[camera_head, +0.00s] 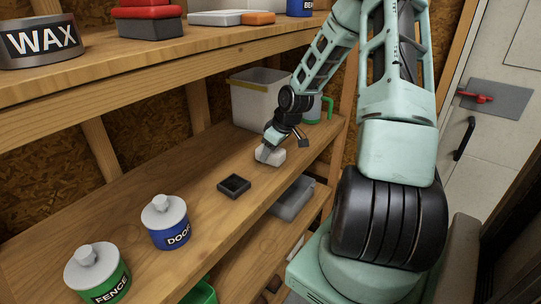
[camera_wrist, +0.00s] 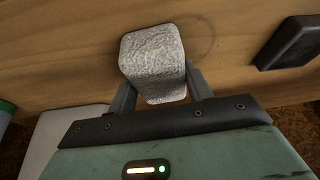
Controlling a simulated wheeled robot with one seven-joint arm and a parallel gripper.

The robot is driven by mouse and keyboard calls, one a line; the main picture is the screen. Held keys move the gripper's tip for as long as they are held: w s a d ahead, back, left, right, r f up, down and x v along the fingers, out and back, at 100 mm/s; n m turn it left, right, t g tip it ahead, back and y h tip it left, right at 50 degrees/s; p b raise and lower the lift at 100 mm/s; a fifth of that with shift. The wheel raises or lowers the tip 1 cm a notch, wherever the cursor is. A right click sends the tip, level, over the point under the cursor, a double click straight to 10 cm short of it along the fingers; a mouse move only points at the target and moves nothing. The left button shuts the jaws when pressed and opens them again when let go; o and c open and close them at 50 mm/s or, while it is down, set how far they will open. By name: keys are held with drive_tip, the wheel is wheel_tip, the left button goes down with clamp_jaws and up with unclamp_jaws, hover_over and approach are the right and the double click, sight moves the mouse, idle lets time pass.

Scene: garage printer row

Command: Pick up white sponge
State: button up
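The white sponge (camera_head: 272,157) is a pale, rough-surfaced block low over the middle shelf. It fills the centre of the wrist view (camera_wrist: 153,52), between the two grey fingers. My gripper (camera_head: 265,152) reaches down to it from above. In the wrist view my gripper (camera_wrist: 160,88) has one finger against each side of the sponge, with no clear gap on either side. The fingertips are partly hidden by the sponge. I cannot tell whether the sponge touches the shelf or is slightly raised.
A black square tray (camera_head: 234,186) lies nearby on the wooden shelf (camera_head: 200,190). A whitish bin (camera_head: 255,100) and a green-handled container (camera_head: 316,108) stand behind. Blue-labelled (camera_head: 166,222) and green-labelled (camera_head: 97,274) cans stand front left. The upper shelf (camera_head: 150,64) overhangs at left.

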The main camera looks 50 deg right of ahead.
idle(0.3)
drive_tip(key=shift+r, duration=0.55)
wheel_tip(320, 180, up, 2)
drive_tip(key=shift+d+r+b, duration=0.1)
drive_tip(key=shift+b, duration=0.25)
drive_tip(key=s+d, duration=0.2)
drive_tip(key=s, duration=1.6)
drive_tip(key=shift+d, duration=0.15)
drive_tip(key=shift+w+r, duration=0.1)
